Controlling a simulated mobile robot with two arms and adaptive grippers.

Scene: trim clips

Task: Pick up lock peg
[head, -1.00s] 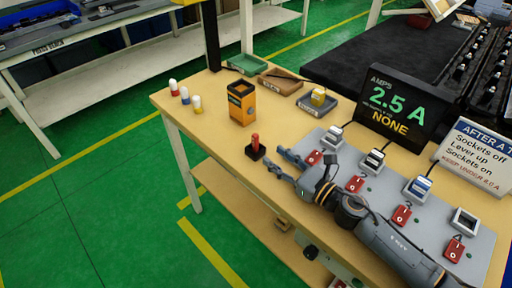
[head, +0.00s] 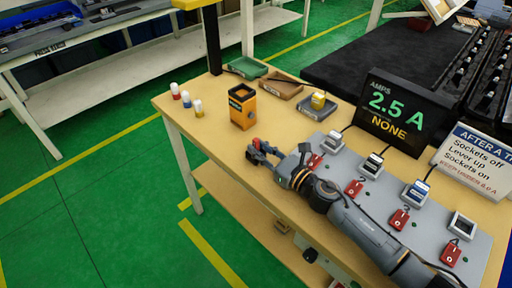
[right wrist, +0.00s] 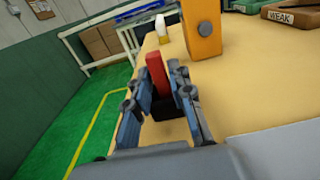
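The lock peg is taken to be the red peg (head: 256,143) near the table's front edge; in the right wrist view the red peg (right wrist: 157,75) stands upright in a small black base (right wrist: 164,108). My right gripper (head: 262,153) reaches it from the right, low over the table. In the right wrist view my right gripper (right wrist: 161,82) has its fingers on either side of the peg, spread apart with gaps showing. Whether a finger touches the peg cannot be told. My left gripper is not in view.
An orange box (head: 242,106) stands just behind the peg. Several small capped bottles (head: 186,99) stand at the left corner. Trays (head: 280,87) lie at the back. A grey panel (head: 405,208) with sockets and red switches lies under my right arm. A display (head: 397,108) stands behind it.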

